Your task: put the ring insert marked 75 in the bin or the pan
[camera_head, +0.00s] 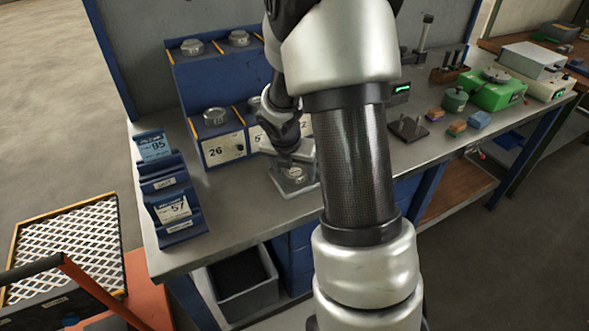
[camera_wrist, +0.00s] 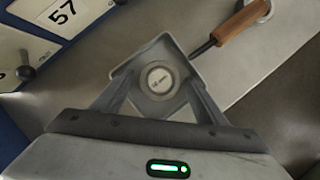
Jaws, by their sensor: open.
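In the head view, a round metal insert (camera_head: 296,173) sits on a small clear or grey square plate (camera_head: 290,188) on the bench. The wrist view shows this insert (camera_wrist: 160,79) too; its marking is too small to read. My gripper (camera_wrist: 160,88) is open, with its fingers on either side of the insert and a gap to it. In the head view my gripper (camera_head: 290,154) is just above the plate, partly hidden by my arm. Other round inserts (camera_head: 215,116) sit on a blue rack (camera_head: 222,75). No 75 is legible.
A blue card holder (camera_head: 180,228) with cards 85 and 57 stands at the bench's left end. A grey bin (camera_head: 243,294) is below the bench. A mesh-topped tray (camera_head: 122,262) stands at left. A wood-handled tool (camera_wrist: 240,24) lies near the plate.

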